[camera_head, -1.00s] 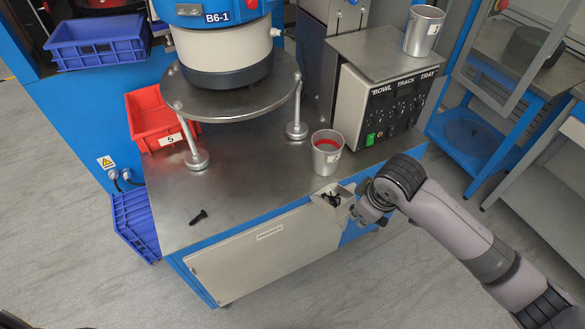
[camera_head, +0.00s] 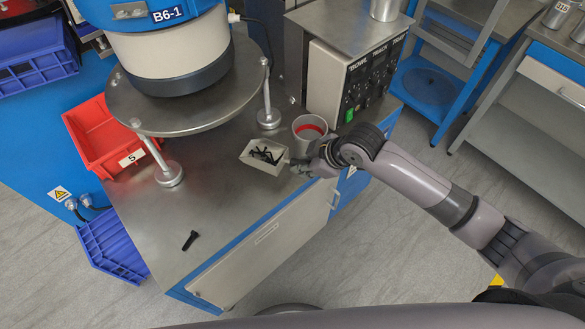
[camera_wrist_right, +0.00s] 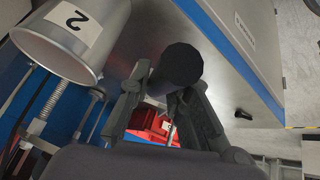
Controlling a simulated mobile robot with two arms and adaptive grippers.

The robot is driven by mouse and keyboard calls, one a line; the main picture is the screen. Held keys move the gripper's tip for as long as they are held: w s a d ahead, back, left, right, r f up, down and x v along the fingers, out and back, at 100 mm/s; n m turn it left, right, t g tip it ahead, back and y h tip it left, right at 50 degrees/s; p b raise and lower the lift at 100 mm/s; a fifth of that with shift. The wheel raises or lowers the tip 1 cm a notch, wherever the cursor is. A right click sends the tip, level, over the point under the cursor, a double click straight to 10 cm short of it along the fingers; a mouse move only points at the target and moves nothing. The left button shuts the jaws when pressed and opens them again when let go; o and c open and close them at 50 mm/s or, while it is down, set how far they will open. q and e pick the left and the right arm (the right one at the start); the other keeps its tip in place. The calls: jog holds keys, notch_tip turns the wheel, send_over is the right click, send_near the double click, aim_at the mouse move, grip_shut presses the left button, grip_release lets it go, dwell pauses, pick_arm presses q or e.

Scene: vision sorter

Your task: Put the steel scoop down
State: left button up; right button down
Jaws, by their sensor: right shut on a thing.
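The steel scoop (camera_head: 270,166) is a small grey open box holding several black bolts. In the head view it is at the table top, left of and in front of a steel cup with a red inside. I cannot tell whether its underside touches the metal table top (camera_head: 225,205). My right gripper (camera_head: 308,166) is at the scoop's right end. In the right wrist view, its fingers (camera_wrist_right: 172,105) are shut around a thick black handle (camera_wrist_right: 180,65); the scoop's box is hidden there. My left gripper is not in view.
The steel cup (camera_head: 311,127) stands close behind the right gripper; it shows large, labelled 2, in the wrist view (camera_wrist_right: 70,35). A loose black bolt (camera_head: 190,240) lies near the front left. A red bin (camera_head: 100,140) and feeder leg (camera_head: 168,172) stand left. The front table top is mostly clear.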

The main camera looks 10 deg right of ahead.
notch_tip(320, 180, down, 2)
jog(key=shift+s+d, duration=0.1)
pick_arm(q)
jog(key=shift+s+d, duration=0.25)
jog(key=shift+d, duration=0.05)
pick_arm(e)
notch_tip(320, 180, down, 4)
jog(key=shift+f, duration=0.1)
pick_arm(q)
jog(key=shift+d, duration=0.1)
pick_arm(e)
jog(key=c, duration=1.5)
grip_release()
